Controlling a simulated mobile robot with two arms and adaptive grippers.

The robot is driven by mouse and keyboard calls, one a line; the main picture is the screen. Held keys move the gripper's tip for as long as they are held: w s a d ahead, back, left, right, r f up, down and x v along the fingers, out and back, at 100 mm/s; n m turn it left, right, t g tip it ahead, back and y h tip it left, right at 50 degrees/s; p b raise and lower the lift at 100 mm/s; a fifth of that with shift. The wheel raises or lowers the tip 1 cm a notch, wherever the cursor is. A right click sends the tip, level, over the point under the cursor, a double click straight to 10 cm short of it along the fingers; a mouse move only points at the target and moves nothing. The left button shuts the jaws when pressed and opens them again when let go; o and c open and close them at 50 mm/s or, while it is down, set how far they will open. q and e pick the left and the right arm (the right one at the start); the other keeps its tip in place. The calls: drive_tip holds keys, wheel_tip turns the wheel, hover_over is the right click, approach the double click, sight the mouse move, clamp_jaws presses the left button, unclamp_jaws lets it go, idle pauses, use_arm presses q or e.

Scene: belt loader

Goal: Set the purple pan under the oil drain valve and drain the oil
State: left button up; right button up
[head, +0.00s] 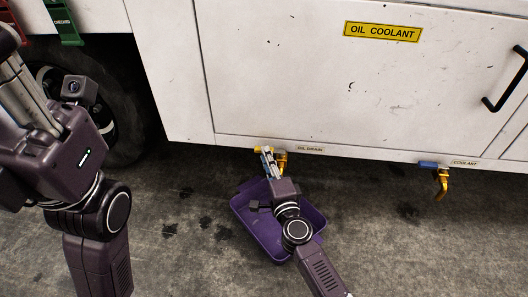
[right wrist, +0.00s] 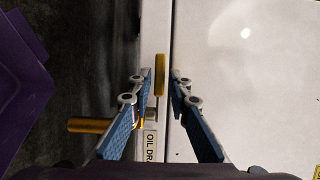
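The purple pan (head: 243,222) lies on the floor below the oil drain valve (head: 281,160), beside the "OIL DRAIN" label; my right arm hides part of it. Its edge also shows in the right wrist view (right wrist: 18,85). My right gripper (head: 267,152) is at the valve. In the right wrist view, its fingers (right wrist: 162,82) stand on both sides of the yellow valve handle (right wrist: 160,72), with a narrow gap visible. The brass spout (right wrist: 88,125) points left there. No oil stream is visible. My left gripper (head: 22,85) is partly in view at the left edge, fingertips unclear.
A white vehicle panel (head: 300,80) with an "OIL COOLANT" label overhangs the floor. A coolant valve (head: 441,182) with a blue handle (head: 428,165) hangs to the right. A tyre (head: 95,110) stands at the left. The stained floor around the pan is clear.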

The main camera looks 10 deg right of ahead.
drive_tip(key=shift+w+a+b, duration=0.15)
drive_tip(key=shift+w, duration=0.75)
drive_tip(key=shift+w+a+b, duration=0.1)
drive_tip(key=shift+w+b, duration=0.05)
drive_tip(key=shift+w, duration=0.75)
clamp_jaws()
